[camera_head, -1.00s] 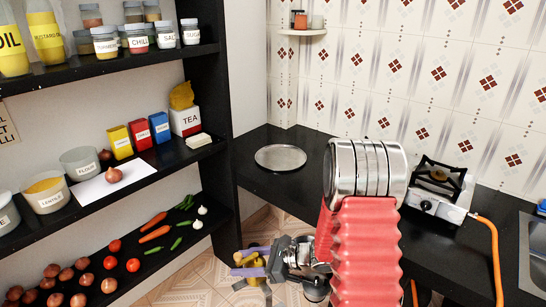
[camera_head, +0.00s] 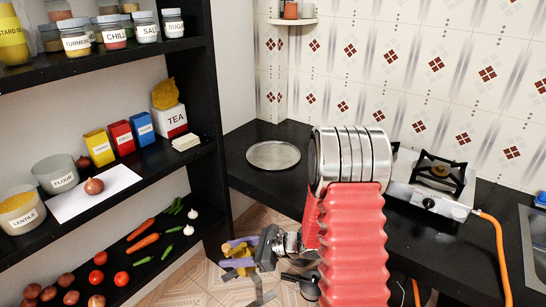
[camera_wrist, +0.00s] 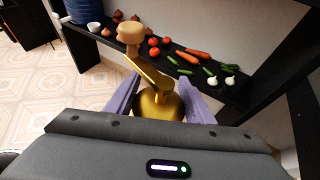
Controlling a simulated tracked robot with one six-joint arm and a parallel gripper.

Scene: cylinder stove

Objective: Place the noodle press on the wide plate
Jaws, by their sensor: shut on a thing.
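The noodle press (camera_wrist: 150,82) is brass-coloured, with a round pale knob on top and a rounded body. My gripper (camera_wrist: 150,98) is shut on it, a purple finger on each side in the wrist view. In the head view the gripper (camera_head: 238,258) and the small visible part of the press (camera_head: 243,263) are low in the middle, above the floor and below the counter's front edge. The wide plate (camera_head: 273,155), round, flat and grey, lies on the black counter's left end, above and right of the gripper in the picture. It looks empty.
My red-sleeved arm hides the middle of the counter (camera_head: 245,177). A stove (camera_head: 435,180) with an orange hose and a sink (camera_head: 535,240) stand to the right. A black shelf (camera_head: 190,150) with jars, boxes and vegetables stands close left of the gripper.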

